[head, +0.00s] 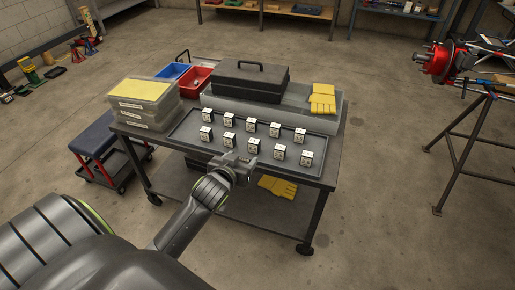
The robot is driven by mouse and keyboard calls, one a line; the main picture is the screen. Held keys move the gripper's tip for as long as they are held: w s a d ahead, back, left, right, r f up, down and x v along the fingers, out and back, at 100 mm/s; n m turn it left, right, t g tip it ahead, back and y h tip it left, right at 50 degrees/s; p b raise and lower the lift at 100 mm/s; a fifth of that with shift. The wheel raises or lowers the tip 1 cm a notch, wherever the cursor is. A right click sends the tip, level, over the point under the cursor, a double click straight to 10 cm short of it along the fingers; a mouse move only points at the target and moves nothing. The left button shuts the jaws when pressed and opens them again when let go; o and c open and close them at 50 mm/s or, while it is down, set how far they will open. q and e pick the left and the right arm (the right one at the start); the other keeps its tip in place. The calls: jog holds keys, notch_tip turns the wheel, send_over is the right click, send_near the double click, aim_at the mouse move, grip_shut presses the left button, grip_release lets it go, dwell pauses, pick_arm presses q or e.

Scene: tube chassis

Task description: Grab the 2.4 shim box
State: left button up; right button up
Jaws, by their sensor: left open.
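Several small white shim boxes with dark markings stand in two rows on a grey tray (180,131) on the cart top. The front row includes boxes at the left (206,134), in the middle (252,147) and at the right (306,158). The back row includes a box at its right end (299,135). The labels are too small to read, so I cannot tell which box is the 2.4 one. My left gripper (238,165) is open at the tray's front edge, just in front of the front-row boxes. My right gripper is not in view.
A black case (250,78) and yellow gloves (322,100) lie behind the tray. Stacked grey bins (145,98) stand at the left, with blue (173,72) and red (196,78) bins behind. A stool (92,138) and a stand (466,150) flank the cart (325,178).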

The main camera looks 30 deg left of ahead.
aim_at(253, 147)
pick_arm(q)
jog(key=b+x, duration=0.1)
jog(key=x, duration=0.6)
jog(key=shift+w+f, duration=0.15)
jog(key=shift+f, duration=0.05)
jog(key=shift+b+x, duration=0.9)
jog(key=shift+x, duration=1.6)
jog(key=shift+w+a+f, duration=0.25)
jog(key=shift+w, duration=0.1)
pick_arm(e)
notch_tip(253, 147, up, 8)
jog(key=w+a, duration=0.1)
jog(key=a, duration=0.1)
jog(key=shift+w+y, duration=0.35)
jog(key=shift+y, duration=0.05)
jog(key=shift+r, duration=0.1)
pick_arm(q)
jog(key=c, duration=1)
jog(key=shift+c, duration=0.4)
jog(key=shift+r, duration=0.15)
